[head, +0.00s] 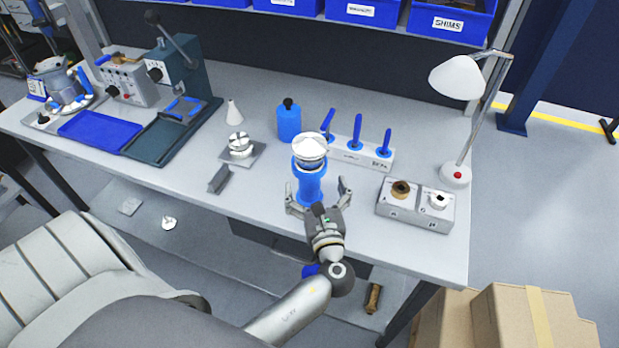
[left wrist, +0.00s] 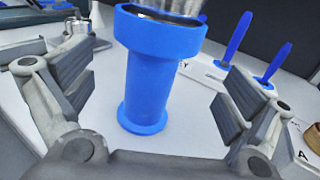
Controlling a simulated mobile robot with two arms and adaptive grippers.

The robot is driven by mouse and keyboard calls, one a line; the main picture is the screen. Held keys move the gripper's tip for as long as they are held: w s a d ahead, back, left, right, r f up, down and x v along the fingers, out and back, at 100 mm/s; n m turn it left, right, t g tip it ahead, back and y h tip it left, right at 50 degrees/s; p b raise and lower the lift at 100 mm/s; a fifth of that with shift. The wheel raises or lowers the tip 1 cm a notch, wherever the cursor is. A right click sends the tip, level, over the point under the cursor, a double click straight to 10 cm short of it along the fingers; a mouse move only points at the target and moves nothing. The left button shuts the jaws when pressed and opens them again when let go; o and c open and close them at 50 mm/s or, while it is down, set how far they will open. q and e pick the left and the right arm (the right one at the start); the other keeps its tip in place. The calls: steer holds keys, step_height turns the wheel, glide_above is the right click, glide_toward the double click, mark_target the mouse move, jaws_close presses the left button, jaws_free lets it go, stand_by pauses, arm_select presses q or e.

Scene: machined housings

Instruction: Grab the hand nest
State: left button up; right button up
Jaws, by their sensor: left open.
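The hand nest (head: 310,186) is a blue stand with a narrow waist, a wide collar and a flanged foot. It stands upright on the bench, and a silvery-white machined part (head: 310,148) sits in its top. My left gripper (head: 317,197) is open at the near side of the nest, its fingers to either side of the lower body. In the left wrist view the blue nest (left wrist: 148,85) stands between the two spread fingers, with gaps on both sides. The part on top (left wrist: 175,7) is cut off by the upper edge there. My right gripper is not in view.
Behind the nest are a blue bottle (head: 288,122) and a white block with blue-handled tools (head: 362,153). A grey box with two round fittings (head: 414,206) and a lamp (head: 456,172) stand right. A metal fixture (head: 240,148) and grey block (head: 219,179) lie left.

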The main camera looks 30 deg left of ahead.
mark_target(311, 182)
arm_select(q)
steer(key=x, duration=0.2)
steer(key=p+x, duration=0.1)
steer(key=x, duration=0.1)
steer(key=shift+a+f+p, duration=0.15)
steer(key=shift+a+p, duration=0.15)
steer(key=shift+a, duration=0.1)
steer(key=shift+w+a+f, duration=0.1)
steer(key=c, duration=1.1)
steer(key=shift+c, duration=0.5)
steer(key=shift+r, duration=0.3)
